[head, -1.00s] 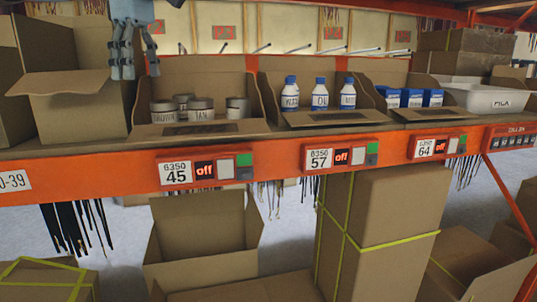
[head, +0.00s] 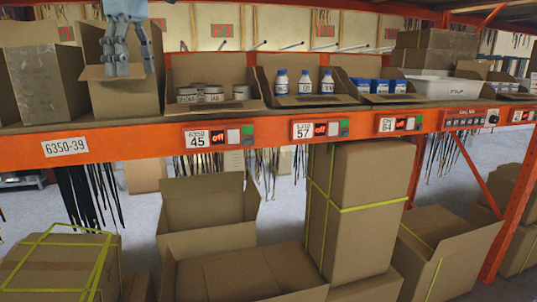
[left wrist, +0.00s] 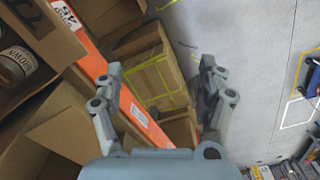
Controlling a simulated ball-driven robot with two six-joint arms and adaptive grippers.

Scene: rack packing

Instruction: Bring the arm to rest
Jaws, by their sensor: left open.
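My left gripper (head: 126,68) hangs at the upper left of the head view, fingers pointing down, in front of an open cardboard box (head: 120,98) on the shelf. In the left wrist view my left gripper (left wrist: 160,92) has its fingers spread wide with nothing between them. Below and beyond the fingers are the orange shelf beam (left wrist: 105,75) and a strapped carton (left wrist: 150,72) lower down. My right gripper is not in view.
The orange shelf edge (head: 270,138) carries label displays. Open bins hold jars (head: 213,94), blue-and-white bottles (head: 304,84) and blue boxes (head: 375,86). A white tray (head: 430,88) stands right. Open cartons (head: 208,215) and a tall strapped carton (head: 355,215) stand below.

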